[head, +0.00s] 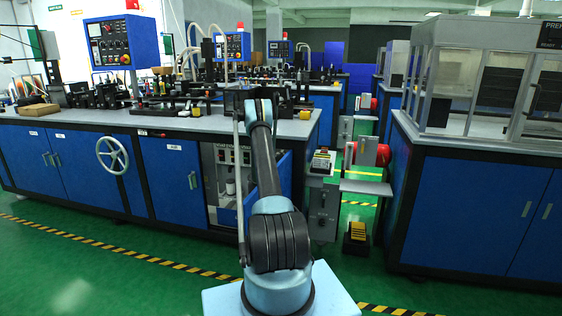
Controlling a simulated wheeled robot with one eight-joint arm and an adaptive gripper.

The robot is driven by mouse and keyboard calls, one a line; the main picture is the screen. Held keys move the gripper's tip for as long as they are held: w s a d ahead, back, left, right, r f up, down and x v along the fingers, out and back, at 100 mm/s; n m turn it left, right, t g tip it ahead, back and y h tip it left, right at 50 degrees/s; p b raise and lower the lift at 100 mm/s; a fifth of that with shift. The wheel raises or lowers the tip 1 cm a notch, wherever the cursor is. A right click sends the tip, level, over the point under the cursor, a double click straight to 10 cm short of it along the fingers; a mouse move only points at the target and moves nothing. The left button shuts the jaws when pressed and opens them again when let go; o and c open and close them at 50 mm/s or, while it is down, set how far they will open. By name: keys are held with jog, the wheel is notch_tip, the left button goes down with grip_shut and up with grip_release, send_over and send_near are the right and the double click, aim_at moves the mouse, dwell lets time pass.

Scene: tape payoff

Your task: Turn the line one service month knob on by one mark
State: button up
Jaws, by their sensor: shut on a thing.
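My arm rises from the lower middle of the head view and reaches toward the near workbench (60,120). Its far part ends in front of dark machinery at the bench's right end. I cannot make out my gripper; the arm and the dark parts there hide it. The line one service month knob cannot be picked out either. A blue control panel (121,43) with small buttons and a red button stands above the bench at the left. Another such panel (232,46) stands near the middle.
A handwheel (112,155) is on the bench's blue front. An open bay (226,155) lies left of my arm. A glazed machine (480,80) on a blue cabinet (470,205) stands right. A yellow-black pedal (356,232) is on the floor. Green floor is clear at the left front.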

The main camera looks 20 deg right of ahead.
jog(key=shift+m, duration=0.4)
jog(key=m+g+y, duration=0.1)
jog(key=m, duration=0.2)
jog(key=m+g+y, duration=0.1)
jog(key=m, duration=0.3)
jog(key=m+g+y, duration=0.1)
jog(key=m, duration=0.2)
jog(key=shift+s+r+m, duration=0.1)
jog(key=shift+r+m, duration=0.05)
jog(key=shift+m, duration=0.15)
dwell(0.5)
jog(key=o, duration=1.1)
jog(key=shift+c, duration=0.2)
